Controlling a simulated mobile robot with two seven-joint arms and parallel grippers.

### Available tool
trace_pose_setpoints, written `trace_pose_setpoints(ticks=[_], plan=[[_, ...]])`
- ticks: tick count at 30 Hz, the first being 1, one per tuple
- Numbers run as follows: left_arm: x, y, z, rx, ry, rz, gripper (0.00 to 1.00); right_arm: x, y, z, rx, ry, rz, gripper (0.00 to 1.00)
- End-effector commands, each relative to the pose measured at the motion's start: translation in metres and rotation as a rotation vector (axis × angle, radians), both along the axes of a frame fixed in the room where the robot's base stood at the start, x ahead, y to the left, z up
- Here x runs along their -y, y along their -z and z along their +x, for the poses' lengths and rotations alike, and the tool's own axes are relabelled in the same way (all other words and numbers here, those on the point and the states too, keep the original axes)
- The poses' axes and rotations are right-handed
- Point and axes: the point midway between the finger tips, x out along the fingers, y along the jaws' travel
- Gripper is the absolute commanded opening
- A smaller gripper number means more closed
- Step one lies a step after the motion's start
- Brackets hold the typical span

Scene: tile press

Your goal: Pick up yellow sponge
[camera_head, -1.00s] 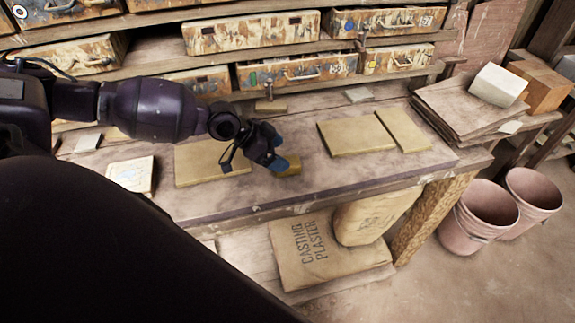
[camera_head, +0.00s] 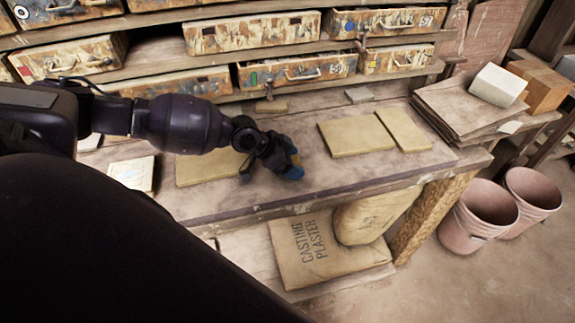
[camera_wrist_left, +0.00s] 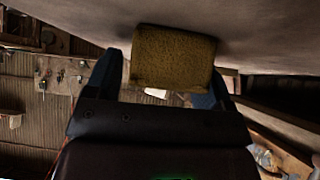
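The yellow sponge (camera_wrist_left: 173,58) shows in the left wrist view as a rough block between the blue fingertips, close to the bench surface. A narrow gap shows beside the left fingertip, and the sponge lies close against the right one. I see no firm grip. My right gripper is not in view.
The workbench (camera_head: 320,182) carries a flat tan slab (camera_head: 207,168) at left and two more slabs (camera_head: 356,136) at right. A small pale block (camera_head: 133,174) lies at the left. Drawers (camera_head: 298,70) line the back. Plaster bags (camera_head: 320,250) lie below, with pink buckets (camera_head: 480,215) at right.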

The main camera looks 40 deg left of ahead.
Motion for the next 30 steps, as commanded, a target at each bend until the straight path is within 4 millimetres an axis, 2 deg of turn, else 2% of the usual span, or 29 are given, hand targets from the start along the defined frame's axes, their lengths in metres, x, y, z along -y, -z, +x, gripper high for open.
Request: trace_pose_setpoints(ticks=[1,6,9,16,20,26,30], plan=[[0.000,0.000,0.000,0.000,0.000,0.000,0.68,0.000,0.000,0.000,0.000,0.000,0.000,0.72],[0.000,0.000,0.000,0.000,0.000,0.000,0.42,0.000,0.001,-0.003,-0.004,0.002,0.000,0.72],[0.000,0.000,0.000,0.000,0.000,0.000,0.30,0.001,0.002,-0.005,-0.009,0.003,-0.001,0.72],[0.000,-0.002,0.000,0.000,-0.001,0.001,0.30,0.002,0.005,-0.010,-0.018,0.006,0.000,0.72],[-0.001,-0.011,0.001,0.002,0.000,0.002,0.30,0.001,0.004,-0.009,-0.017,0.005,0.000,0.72],[-0.001,-0.048,0.001,0.004,0.000,0.002,0.30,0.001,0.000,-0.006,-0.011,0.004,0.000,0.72],[-0.001,-0.084,0.001,0.005,0.001,0.003,0.30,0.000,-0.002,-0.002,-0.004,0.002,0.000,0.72]])
